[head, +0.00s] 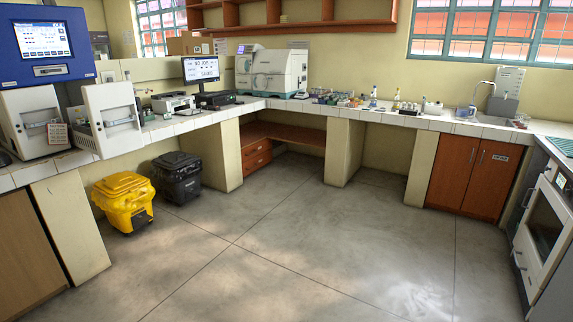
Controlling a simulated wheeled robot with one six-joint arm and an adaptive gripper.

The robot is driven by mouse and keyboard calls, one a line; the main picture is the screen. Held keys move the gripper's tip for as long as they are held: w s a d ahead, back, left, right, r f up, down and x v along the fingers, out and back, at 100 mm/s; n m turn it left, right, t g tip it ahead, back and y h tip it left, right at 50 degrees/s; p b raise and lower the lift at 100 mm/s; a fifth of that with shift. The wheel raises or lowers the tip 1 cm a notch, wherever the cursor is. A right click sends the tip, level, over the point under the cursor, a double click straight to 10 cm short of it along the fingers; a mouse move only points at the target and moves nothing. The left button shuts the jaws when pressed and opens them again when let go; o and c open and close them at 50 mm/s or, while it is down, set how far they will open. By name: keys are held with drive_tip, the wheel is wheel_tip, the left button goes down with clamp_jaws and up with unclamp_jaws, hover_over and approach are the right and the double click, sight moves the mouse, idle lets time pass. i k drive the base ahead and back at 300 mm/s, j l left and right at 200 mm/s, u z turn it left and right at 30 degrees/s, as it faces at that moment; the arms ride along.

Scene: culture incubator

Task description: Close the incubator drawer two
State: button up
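The incubator (43,42) stands at the far left of the counter, with a blue upper housing and a lit screen. Below it is a white front (22,108) with a bar handle. To its right, a second white front (112,103) with a similar handle stands out from the machine, over the counter's edge. It looks pulled out, with a gap between the two fronts. No number is readable on either, so I cannot tell which is drawer two. My gripper is not in view.
A tiled counter (190,124) runs along the walls with a monitor (201,69) and lab devices on it. A yellow bin (124,190) and a black bin (178,177) stand on the floor below the counter. The middle of the floor is clear.

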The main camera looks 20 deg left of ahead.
sight(112, 130)
drive_tip(key=i+j+u, duration=0.2)
drive_tip(key=u, duration=0.2)
drive_tip(key=i+u, duration=0.7)
drive_tip(key=u, duration=0.15)
drive_tip(key=i+u, duration=0.3)
drive_tip(key=u, duration=0.15)
drive_tip(key=i+l+u, duration=0.1)
drive_tip(key=i+u, duration=0.15)
drive_tip(key=i, duration=0.2)
drive_tip(key=i+u, duration=0.45)
drive_tip(key=i, duration=0.7)
